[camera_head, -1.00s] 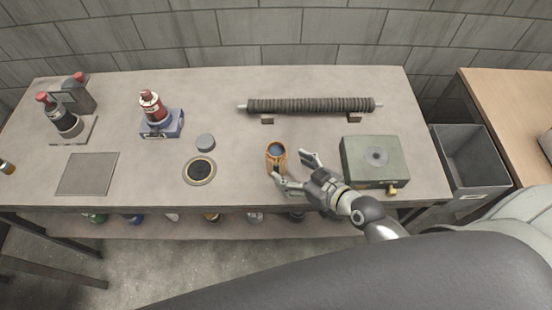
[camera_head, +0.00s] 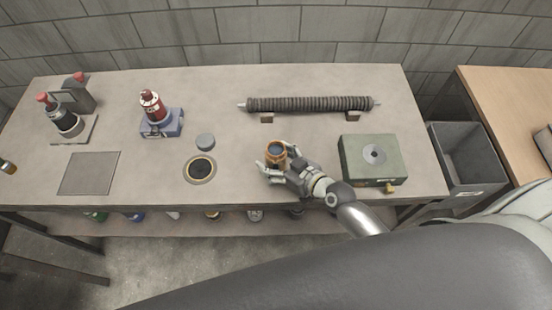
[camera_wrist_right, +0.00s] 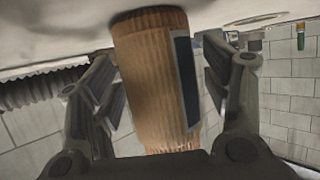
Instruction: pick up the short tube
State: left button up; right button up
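The short tube is an upright, orange-brown ribbed cylinder (camera_head: 276,150) with a dark open top, standing on the grey table near its front edge. My right gripper (camera_head: 278,158) is around it from the front right, one finger on each side. In the right wrist view the ribbed tube (camera_wrist_right: 150,80) with a dark label strip stands between the two fingers of my right gripper (camera_wrist_right: 158,65). The fingers look spread, with narrow gaps beside the tube; any contact at the tips is hard to see. My left gripper is not in view.
A long dark ribbed tube (camera_head: 310,104) lies on two small supports behind. A green box (camera_head: 371,160) stands to the right. A round dark-centred ring (camera_head: 200,169) and a grey disc (camera_head: 205,141) lie to the left. A red bottle on a blue base (camera_head: 161,124) stands further left.

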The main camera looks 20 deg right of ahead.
jog(key=c, duration=0.9)
jog(key=shift+r, duration=0.15)
